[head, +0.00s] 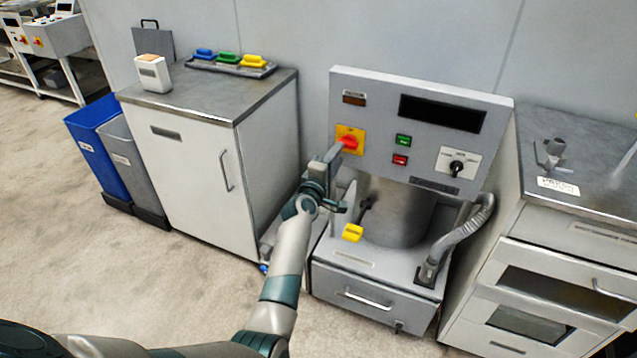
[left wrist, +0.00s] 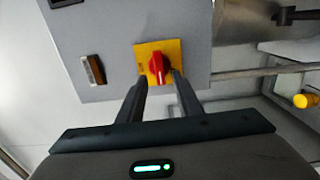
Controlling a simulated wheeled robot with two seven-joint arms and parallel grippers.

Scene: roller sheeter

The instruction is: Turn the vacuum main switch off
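The vacuum main switch is a red rotary knob (head: 350,143) on a yellow plate (head: 343,132), at the left of the grey machine panel. In the left wrist view the red knob (left wrist: 158,67) has its grip running nearly up and down the picture. My left gripper (head: 334,155) is just in front of the switch in the head view. In the left wrist view its two fingers (left wrist: 161,80) are apart, with the knob between their tips. I cannot tell whether they touch it. My right gripper is in no view.
The panel also has a green button (head: 403,140), a red button (head: 400,160) and a black selector (head: 457,168). A small indicator window (head: 354,98) is above the switch. A yellow handle (head: 352,233) sits below my left gripper. A cabinet (head: 210,165) stands left.

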